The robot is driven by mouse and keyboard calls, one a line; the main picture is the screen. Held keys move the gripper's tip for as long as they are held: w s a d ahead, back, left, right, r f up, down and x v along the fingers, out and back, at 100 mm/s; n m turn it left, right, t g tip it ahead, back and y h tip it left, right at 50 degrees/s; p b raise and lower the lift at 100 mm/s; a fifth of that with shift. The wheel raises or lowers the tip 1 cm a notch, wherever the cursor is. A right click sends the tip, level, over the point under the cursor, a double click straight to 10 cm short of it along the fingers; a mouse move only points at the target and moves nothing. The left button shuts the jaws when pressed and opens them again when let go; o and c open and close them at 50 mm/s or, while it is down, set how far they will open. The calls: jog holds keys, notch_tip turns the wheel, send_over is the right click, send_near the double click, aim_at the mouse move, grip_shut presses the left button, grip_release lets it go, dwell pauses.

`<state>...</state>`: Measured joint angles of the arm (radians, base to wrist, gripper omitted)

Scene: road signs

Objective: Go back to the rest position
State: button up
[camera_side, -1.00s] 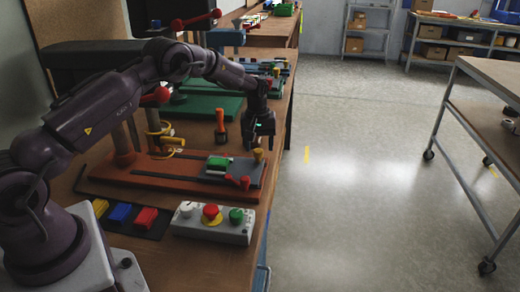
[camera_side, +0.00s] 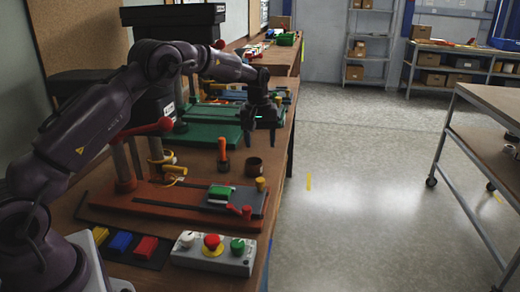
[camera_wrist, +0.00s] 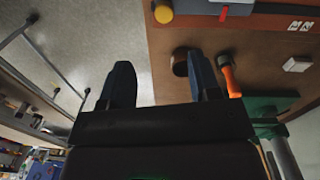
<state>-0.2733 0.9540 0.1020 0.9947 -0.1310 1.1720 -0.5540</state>
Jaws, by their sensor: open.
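My gripper (camera_side: 264,125) is open and empty. It hangs above the far part of the workbench, by the right end of the green base plate (camera_side: 208,136). In the wrist view my gripper (camera_wrist: 162,82) shows its two dark fingers spread apart with nothing between them. Below and nearer than the gripper in the side view, a small brown cup (camera_side: 253,166) stands on the bench beside an orange-handled tool (camera_side: 222,150). The cup (camera_wrist: 180,62) and the orange tool (camera_wrist: 230,78) also show in the wrist view.
A red-brown fixture (camera_side: 140,205) carries a green block (camera_side: 220,191) on a grey plate. A button box (camera_side: 213,254) and a tray with yellow, blue and red blocks (camera_side: 120,241) lie in front. The floor (camera_side: 350,190) to the right is clear up to a cart (camera_side: 470,160).

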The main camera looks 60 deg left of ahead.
jog(key=s+d+r+m+t, duration=0.1)
jog(key=s+d+r+m, duration=0.2)
jog(key=s, duration=0.8)
jog(key=s+d+r+m+t, duration=0.2)
jog(key=s+d+r+m, duration=0.2)
jog(key=s+d+r, duration=0.4)
jog(key=s+d+r+m+t, duration=0.2)
jog(key=s+d+r, duration=0.3)
jog(key=s, duration=0.9)
jog(key=shift+d+r+m, duration=0.25)
jog(key=shift+d+m, duration=0.2)
jog(key=shift+m, duration=0.45)
jog(key=shift+c, duration=0.4)
